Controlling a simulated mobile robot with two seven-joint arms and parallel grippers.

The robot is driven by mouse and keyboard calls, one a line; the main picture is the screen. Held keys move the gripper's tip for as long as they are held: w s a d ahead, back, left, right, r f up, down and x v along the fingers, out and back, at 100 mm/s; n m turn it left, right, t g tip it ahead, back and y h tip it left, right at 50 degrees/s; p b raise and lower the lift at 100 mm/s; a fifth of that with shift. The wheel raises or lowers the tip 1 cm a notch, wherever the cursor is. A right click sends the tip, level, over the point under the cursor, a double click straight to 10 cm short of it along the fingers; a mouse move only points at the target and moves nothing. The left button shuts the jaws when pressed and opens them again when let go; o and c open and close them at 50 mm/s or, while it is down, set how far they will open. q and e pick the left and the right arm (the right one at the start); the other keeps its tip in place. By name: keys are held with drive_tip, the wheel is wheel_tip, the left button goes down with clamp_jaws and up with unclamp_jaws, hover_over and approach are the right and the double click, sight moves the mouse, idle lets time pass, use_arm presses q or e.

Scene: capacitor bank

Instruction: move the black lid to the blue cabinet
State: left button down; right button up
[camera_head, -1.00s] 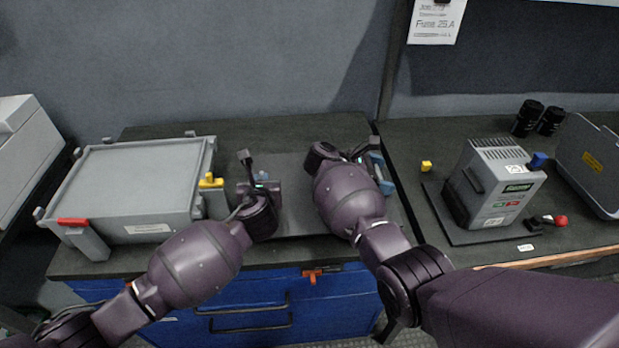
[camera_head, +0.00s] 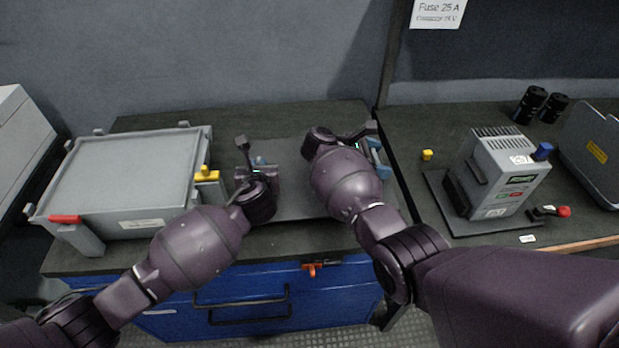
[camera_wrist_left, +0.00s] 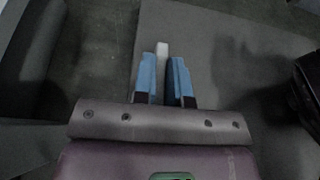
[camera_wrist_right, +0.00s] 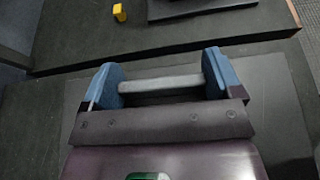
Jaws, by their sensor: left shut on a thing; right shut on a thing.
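The black lid (camera_head: 290,205) is a flat dark plate over the dark top of the blue cabinet (camera_head: 245,303). I cannot tell whether it rests on the top or hangs just above it. My left gripper (camera_head: 259,166) is shut on a pale handle at the lid's left side; its blue fingers (camera_wrist_left: 166,80) stand close around the handle in the left wrist view. My right gripper (camera_head: 374,158) is at the lid's right side. In the right wrist view its blue fingers (camera_wrist_right: 165,78) stand wide apart at the ends of a grey handle bar (camera_wrist_right: 160,84).
A grey bin (camera_head: 130,170) with red and yellow latches stands on the cabinet's left part. A gap separates the two tops.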

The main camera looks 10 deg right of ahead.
use_arm(q)
drive_tip(key=shift+f, duration=1.65)
use_arm(e)
drive_tip(key=shift+f, duration=1.7)
use_arm(q)
drive_tip(key=c, duration=1.6)
unclamp_jaws()
drive_tip(key=shift+f, duration=0.1)
use_arm(e)
drive_tip(key=o, duration=0.9)
drive_tip(key=shift+f, duration=0.1)
use_arm(q)
drive_tip(key=shift+o, duration=1.4)
use_arm(e)
drive_tip(key=shift+o, duration=1)
use_arm(q)
drive_tip(key=shift+o, duration=0.8)
drive_tip(key=shift+s, duration=0.15)
drive_tip(key=v, duration=1.1)
drive_tip(key=shift+s, duration=0.3)
use_arm(e)
drive_tip(key=shift+r, duration=5.05)
